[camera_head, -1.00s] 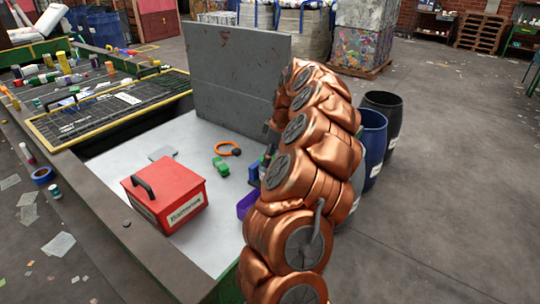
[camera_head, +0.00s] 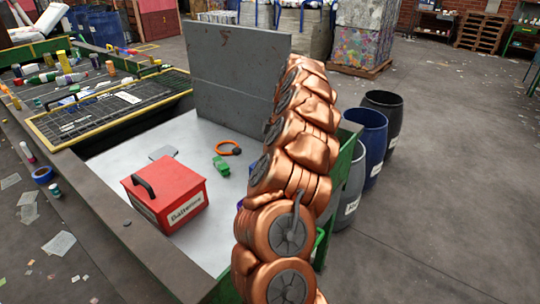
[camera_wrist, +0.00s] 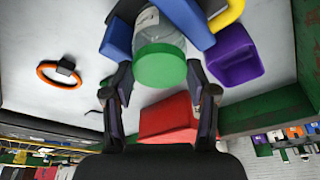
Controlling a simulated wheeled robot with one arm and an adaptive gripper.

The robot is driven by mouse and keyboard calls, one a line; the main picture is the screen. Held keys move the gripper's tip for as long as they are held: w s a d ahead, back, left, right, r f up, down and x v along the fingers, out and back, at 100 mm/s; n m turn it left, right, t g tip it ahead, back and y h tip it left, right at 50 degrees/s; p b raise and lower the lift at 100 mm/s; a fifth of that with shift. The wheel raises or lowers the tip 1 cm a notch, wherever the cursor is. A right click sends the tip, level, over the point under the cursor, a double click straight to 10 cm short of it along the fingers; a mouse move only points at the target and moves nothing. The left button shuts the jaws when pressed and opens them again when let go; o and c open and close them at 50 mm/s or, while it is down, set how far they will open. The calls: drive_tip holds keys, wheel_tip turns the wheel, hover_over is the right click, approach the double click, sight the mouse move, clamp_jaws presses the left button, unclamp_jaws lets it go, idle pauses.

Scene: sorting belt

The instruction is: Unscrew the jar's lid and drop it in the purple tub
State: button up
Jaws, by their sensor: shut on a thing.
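The jar (camera_wrist: 160,37) is clear with a green lid (camera_wrist: 160,68) facing the wrist camera. The jar sits between blue blocks (camera_wrist: 181,20) in the wrist view. My gripper (camera_wrist: 159,72) has one dark finger on each side of the lid and is shut on it. The purple tub (camera_wrist: 235,70) is to the right of the jar in the wrist view and looks empty. In the head view my copper-coloured arm hides the jar, the gripper and nearly all of the tub.
A red batteries box (camera_head: 165,194) with a black handle stands on the pale table (camera_head: 192,240). An orange ring (camera_head: 231,148) and a green object (camera_head: 221,166) lie behind it. A grey upright panel (camera_head: 235,85) closes the back. A yellow piece (camera_wrist: 228,14) is beyond the blue blocks.

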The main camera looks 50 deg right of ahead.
drive_tip(key=shift+s+f+n, duration=0.1)
drive_tip(key=shift+n, duration=0.9)
drive_tip(key=o, duration=1.2)
drive_tip(key=shift+d, duration=0.1)
drive_tip(key=shift+r, duration=0.2)
drive_tip(key=shift+r+p, duration=0.7)
drive_tip(key=shift+r, duration=1.75)
drive_tip(key=shift+f, duration=0.15)
